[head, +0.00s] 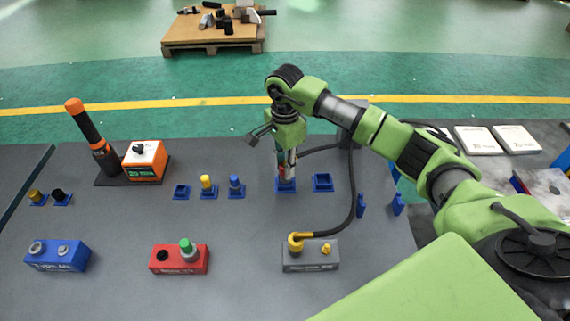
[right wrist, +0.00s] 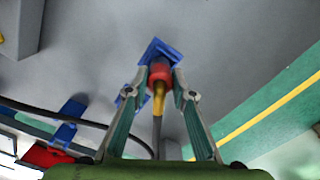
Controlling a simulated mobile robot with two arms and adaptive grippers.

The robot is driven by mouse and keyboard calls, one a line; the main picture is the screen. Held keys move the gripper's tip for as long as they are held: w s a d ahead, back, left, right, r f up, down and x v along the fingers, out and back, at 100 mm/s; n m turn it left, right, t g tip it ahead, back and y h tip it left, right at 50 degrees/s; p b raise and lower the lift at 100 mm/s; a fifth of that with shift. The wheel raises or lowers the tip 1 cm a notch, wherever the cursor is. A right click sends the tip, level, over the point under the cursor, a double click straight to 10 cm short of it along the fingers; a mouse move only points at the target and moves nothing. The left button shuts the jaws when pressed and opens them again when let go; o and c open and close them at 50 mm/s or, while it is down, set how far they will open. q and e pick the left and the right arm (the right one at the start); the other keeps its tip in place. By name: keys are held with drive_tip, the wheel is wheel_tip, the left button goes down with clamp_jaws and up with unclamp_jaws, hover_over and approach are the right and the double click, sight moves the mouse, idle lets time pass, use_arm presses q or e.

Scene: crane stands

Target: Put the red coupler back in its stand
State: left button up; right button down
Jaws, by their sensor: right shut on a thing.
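The red coupler (right wrist: 158,71) is between the fingertips of my right gripper (right wrist: 160,78) in the right wrist view. Its yellow back part (right wrist: 159,98) points toward my palm, with a dark hose behind it. A blue square stand (right wrist: 160,48) lies right at its front end. In the head view my right gripper (head: 287,166) points down over this blue stand (head: 286,186), and the coupler is mostly hidden by the fingers. I cannot tell how deep the coupler sits in the stand. My left gripper is out of view.
An empty blue stand (head: 322,182) is right of the gripper. Stands with a yellow coupler (head: 207,183) and a blue coupler (head: 236,184) are to the left. A black hose (head: 351,190) loops to a grey box (head: 311,258). Red (head: 180,267) and blue (head: 57,261) boxes stand in front.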

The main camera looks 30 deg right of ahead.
drive_tip(key=shift+f+b, duration=0.85)
drive_tip(key=shift+f, duration=0.25)
drive_tip(key=c, duration=1.7)
unclamp_jaws()
drive_tip(key=shift+r, duration=0.1)
drive_tip(key=shift+r, duration=0.1)
drive_tip(key=shift+r+p, duration=1.5)
drive_tip(key=shift+r, duration=0.9)
